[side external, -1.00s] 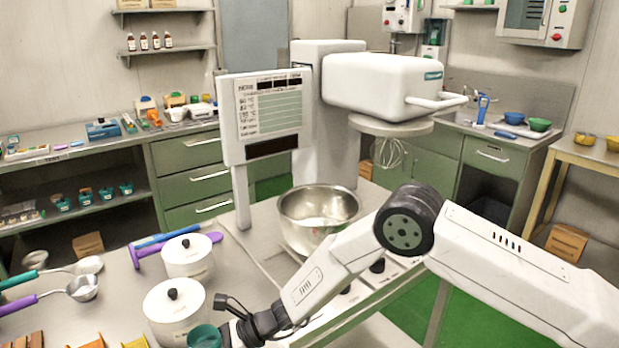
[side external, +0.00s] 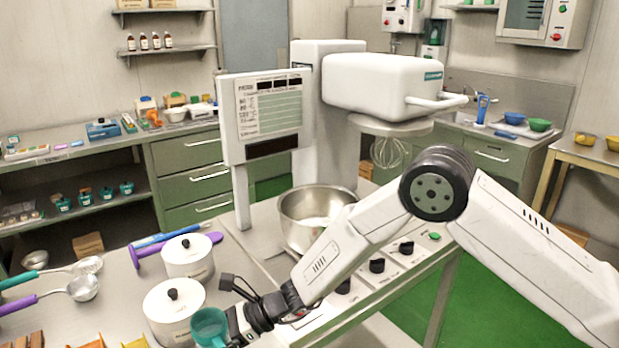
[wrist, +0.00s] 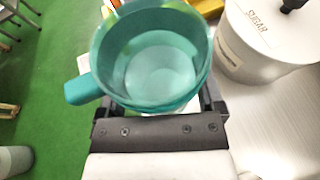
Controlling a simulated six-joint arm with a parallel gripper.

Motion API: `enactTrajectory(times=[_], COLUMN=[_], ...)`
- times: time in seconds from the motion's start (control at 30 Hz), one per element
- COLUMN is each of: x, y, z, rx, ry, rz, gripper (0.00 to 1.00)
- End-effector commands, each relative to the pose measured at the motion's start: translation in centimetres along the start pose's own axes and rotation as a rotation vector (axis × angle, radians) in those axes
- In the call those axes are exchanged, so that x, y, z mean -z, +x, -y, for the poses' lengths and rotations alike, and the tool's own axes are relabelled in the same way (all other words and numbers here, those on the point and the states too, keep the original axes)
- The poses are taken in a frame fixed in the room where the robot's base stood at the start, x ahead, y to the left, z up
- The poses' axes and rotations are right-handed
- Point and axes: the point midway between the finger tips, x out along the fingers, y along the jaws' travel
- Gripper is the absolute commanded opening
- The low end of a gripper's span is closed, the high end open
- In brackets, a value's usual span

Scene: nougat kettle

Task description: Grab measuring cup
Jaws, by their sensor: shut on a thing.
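The teal measuring cup (side external: 209,326) is in my gripper (side external: 231,330), at the lower middle of the side view, beside the front white canister. In the wrist view the cup (wrist: 155,62) fills the top centre, its open mouth facing the camera and its inside looking empty. Its short handle (wrist: 84,90) points left. My gripper (wrist: 160,108) is shut on the cup, with a dark finger on each side of it. The fingertips are partly hidden behind the cup.
A white canister (side external: 172,312) and another lidded canister (side external: 188,260) stand close to the cup. A steel kettle bowl (side external: 312,215) sits behind my arm under the mixer head (side external: 385,82). Ladles and a skimmer lie at the left of the table.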

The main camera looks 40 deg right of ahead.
Motion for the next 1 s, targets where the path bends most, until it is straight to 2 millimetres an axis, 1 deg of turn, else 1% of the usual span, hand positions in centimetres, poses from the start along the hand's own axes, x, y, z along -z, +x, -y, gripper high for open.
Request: enactTrajectory(times=[0.03, 0.23, 0.5, 0.7, 0.83, 1.0], x=[-0.7, -2.4, -2.8, -3.1, -3.2, -3.3], y=[-0.7, -3.1, -6.5, -8.7, -9.7, -10.4], z=[-0.3, -1.8, -4.6, -6.2, -7.0, -7.7], rx=[0.001, 0.001, 0.001, 0.001, 0.001, 0.0], ry=[-0.002, -0.002, -0.001, -0.001, -0.001, -0.001], rz=[0.003, 0.003, 0.002, 0.001, 0.001, 0.002], gripper=[0.16, 0.16, 0.16, 0.16, 0.16, 0.16])
